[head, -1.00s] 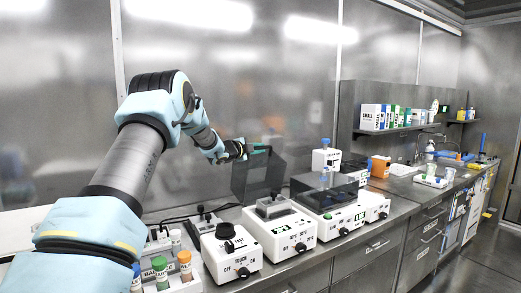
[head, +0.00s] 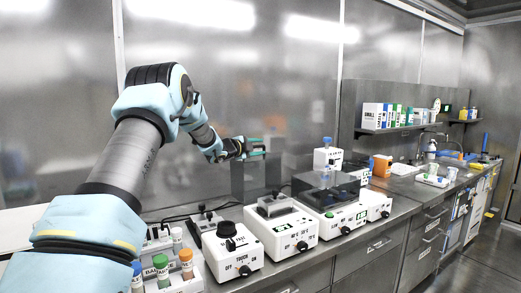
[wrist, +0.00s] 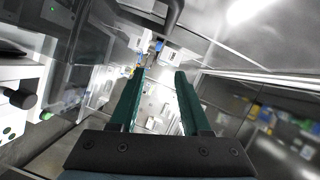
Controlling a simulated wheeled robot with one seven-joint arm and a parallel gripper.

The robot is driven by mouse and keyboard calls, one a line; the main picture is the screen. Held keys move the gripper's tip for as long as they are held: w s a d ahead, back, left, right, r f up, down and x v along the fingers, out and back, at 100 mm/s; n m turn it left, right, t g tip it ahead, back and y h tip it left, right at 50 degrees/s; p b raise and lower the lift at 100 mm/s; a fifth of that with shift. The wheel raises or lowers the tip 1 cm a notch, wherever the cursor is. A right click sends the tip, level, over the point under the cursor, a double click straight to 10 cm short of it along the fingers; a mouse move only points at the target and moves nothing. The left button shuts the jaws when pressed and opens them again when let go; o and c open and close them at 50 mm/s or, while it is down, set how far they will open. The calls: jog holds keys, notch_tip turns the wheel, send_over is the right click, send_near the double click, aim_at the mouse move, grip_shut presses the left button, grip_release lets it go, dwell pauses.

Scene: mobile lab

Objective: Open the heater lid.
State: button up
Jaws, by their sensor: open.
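The heater (head: 282,237) is a white box with a dial, a green display and temperature marks, on the bench in the middle of the head view. A grey metal block sits on its top. Its smoky see-through lid (head: 250,180) stands raised, roughly upright, behind that block. My gripper (head: 260,146), with green fingers, is just above the lid's upper edge. In the wrist view, my gripper (wrist: 156,76) has its two fingers apart with nothing between them. A dark curved bar shows beyond the fingertips there; I cannot tell whether it is the lid's handle.
A white device with a black knob (head: 228,250) stands left of the heater. A device with a smoky cover (head: 327,188) stands close on its right. A rack of colour-capped bottles (head: 163,275) is at the front left. The metal wall is behind the bench.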

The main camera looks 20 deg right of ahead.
jog(key=b+v, duration=0.3)
jog(key=v, duration=0.6)
jog(key=shift+s+a, duration=0.2)
jog(key=shift+c, duration=0.3)
